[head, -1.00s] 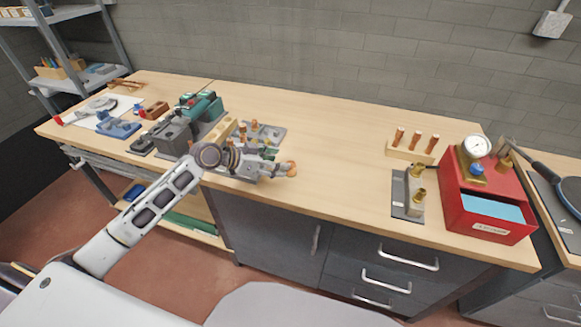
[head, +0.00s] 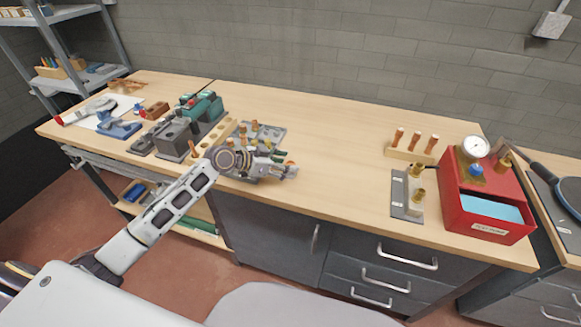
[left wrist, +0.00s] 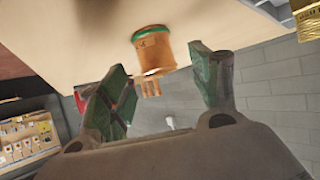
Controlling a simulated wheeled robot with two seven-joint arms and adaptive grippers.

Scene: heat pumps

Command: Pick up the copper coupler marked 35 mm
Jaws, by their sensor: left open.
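The copper coupler (left wrist: 154,57) is in the left wrist view, a short orange-brown cylinder with a green band at its top end. It has a small dark mark that I cannot read. My left gripper (left wrist: 160,72) is open, its two green-lined fingers to the left and right of the coupler's near end, with gaps showing. In the head view my left gripper (head: 284,169) is over the front part of the workbench (head: 318,180), and only a bit of orange shows by its tips. My right gripper is not in view.
A small rack with copper pieces (head: 410,147) stands toward the right, beside a brass-fitting plate (head: 400,200) and a red box with a gauge (head: 490,220). Grey and green tools (head: 180,130) crowd the left. The bench middle is clear.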

